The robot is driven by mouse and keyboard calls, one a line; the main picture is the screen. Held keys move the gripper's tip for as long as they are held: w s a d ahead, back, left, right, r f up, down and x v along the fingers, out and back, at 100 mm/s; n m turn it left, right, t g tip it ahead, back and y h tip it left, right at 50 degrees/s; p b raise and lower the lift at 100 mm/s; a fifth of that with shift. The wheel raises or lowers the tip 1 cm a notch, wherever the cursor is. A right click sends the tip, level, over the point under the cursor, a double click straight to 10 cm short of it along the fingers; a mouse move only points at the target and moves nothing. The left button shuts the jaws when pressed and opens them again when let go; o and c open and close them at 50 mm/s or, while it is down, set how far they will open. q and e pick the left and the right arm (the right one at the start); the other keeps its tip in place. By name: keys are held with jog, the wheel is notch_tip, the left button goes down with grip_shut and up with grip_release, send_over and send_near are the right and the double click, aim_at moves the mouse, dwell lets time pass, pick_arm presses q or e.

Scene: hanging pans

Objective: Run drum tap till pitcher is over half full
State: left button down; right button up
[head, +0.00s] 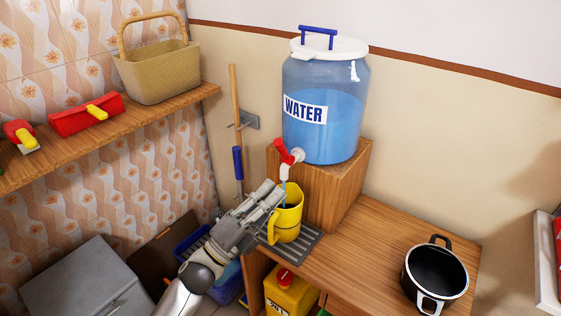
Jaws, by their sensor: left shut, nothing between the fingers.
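The clear blue drum (322,92) with a WATER label and white lid stands on a wooden box and holds water to about two thirds. Its tap (286,154) has a raised red lever and a white spout. A thin blue stream runs from the spout down into the yellow pitcher (289,222). The pitcher stands upright under the tap on a grey slatted drip tray (308,241). Some blue shows inside it, but its level is hard to tell. My left gripper (272,192) is shut and empty, just left of the pitcher's rim and below the tap. My right gripper is out of view.
A black pot (434,277) stands on the wooden counter (360,248) at right; the counter between pot and tray is clear. A yellow container (290,292) sits below. A shelf (110,132) at left holds a basket (158,70) and red items. A wooden pole stands behind my gripper.

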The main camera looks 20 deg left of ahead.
aim_at(283, 151)
pick_arm(q)
jog(key=w+r+p, duration=0.1)
jog(key=w+r, duration=0.2)
jog(key=w, duration=0.2)
jog(key=shift+w+d+p, duration=0.2)
jog(key=shift+w+p, duration=0.2)
jog(key=shift+r, duration=0.15)
jog(key=shift+w+d+r+n+g+y+p, duration=0.2)
jog(key=shift+w+r+g+y+p, duration=0.45)
jog(key=shift+p, duration=1.85)
jog(key=shift+w+d+r+n+g+y+p, duration=0.1)
jog(key=shift+w+r+n+g+y+p, duration=0.45)
jog(key=shift+p, duration=1.9)
jog(key=shift+s+r+m, duration=0.1)
jog(key=shift+r+m, duration=0.1)
jog(key=shift+m, duration=0.05)
jog(key=shift+f, duration=0.1)
